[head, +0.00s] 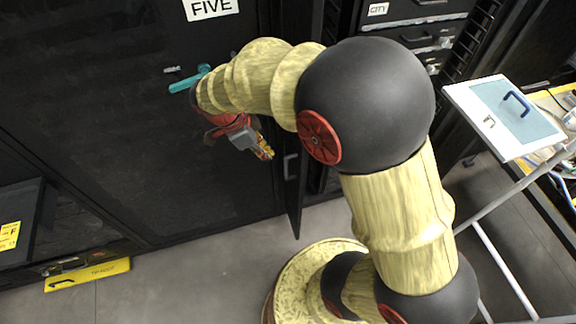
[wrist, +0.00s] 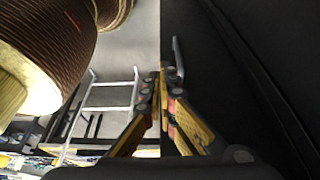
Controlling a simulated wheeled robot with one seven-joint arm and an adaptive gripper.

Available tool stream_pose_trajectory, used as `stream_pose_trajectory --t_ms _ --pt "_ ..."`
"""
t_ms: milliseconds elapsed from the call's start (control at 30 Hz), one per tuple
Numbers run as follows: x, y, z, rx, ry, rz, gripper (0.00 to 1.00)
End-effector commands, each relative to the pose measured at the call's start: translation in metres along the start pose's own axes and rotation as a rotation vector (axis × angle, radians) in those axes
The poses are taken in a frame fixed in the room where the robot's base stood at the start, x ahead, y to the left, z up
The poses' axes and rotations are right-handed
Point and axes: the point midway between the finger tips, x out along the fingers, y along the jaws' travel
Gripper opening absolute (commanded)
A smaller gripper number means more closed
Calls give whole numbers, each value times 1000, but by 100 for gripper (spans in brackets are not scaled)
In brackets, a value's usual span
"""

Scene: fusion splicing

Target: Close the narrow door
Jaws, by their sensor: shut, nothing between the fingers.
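The narrow door (head: 293,205) is a tall black panel below and right of the "FIVE" sign. It stands ajar, jutting out from the black cabinet front, with a grey bar handle (head: 290,167) on it. My gripper (head: 266,154), with yellow fingers, is shut and empty just left of the handle. In the wrist view my gripper (wrist: 161,72) has its fingertips together beside the edge of a dark panel (wrist: 225,75), probably the door. A grey handle (wrist: 178,56) shows just beyond the tips. I cannot tell whether the fingers touch the door.
The wide black cabinet front (head: 110,110) lies left of the door. A teal tool (head: 190,79) shows behind my wrist. Black drawers (head: 420,35) are at the upper right. A pale blue-topped panel (head: 507,115) stands on the right. Grey floor (head: 200,270) is open below.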

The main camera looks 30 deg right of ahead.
Motion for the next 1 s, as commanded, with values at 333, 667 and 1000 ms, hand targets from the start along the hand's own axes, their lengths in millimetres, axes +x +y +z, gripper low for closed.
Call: stream_pose_trajectory --t_ms 333,667,1000 --pt "35 1 0 37 1 2 0" --pt "100 1 1 36 0 2 0" --pt "114 1 -34 36 -1 0 0"
